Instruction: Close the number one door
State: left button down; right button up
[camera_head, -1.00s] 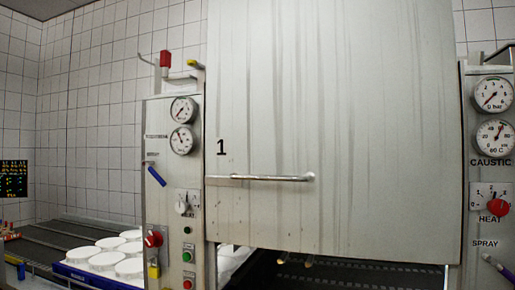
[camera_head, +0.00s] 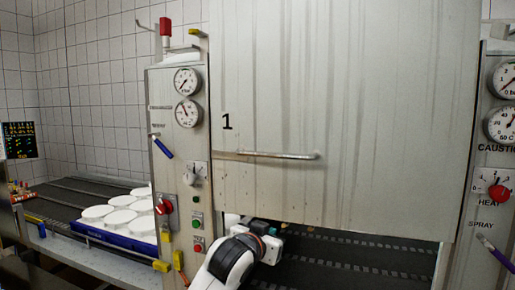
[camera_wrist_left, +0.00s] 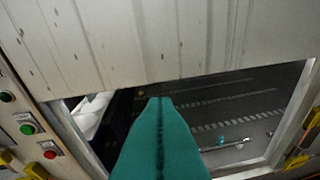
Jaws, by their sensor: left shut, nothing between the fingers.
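The number one door (camera_head: 340,90) is a large pale grey metal panel marked with a black "1". A horizontal bar handle (camera_head: 268,155) is on its lower left part. The door is partly raised, with an open gap under its lower edge. My left gripper (camera_head: 270,236) is below the handle, near the door's lower edge at the left of the gap. In the left wrist view its teal fingers (camera_wrist_left: 160,103) are together and empty, and the door panel (camera_wrist_left: 150,40) fills the top. I cannot tell whether the fingers touch the door. My right gripper is not in view.
A control post (camera_head: 180,170) with gauges, knobs and buttons stands left of the door; another panel (camera_head: 492,150) stands at the right. White round moulds (camera_head: 120,217) sit in a blue tray at the left. A dark conveyor (camera_head: 360,252) shows through the gap.

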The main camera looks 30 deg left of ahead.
pick_arm(q)
jog(key=a+r+n+t+y, duration=0.1)
jog(key=a+r+t, duration=0.3)
jog(key=r, duration=1)
notch_tip(320, 180, up, 9)
jog(key=n+y+p, duration=0.1)
jog(key=p, duration=0.6)
send_over(257, 148)
jog(key=s+d, duration=0.4)
jog(key=s, duration=0.1)
jog(key=shift+w+a+f, duration=0.15)
jog(key=shift+a+f, duration=0.05)
jog(key=shift+a, duration=0.05)
jog(key=shift+s+d+f+p, duration=0.1)
jog(key=shift+s+f+p, duration=0.15)
jog(key=shift+f, duration=0.75)
jog(key=shift+s+f+p, duration=0.15)
jog(key=shift+s+f, duration=0.15)
jog(key=shift+f, duration=0.65)
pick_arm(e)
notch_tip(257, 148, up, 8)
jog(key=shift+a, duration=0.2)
pick_arm(q)
jog(key=shift+d, duration=0.1)
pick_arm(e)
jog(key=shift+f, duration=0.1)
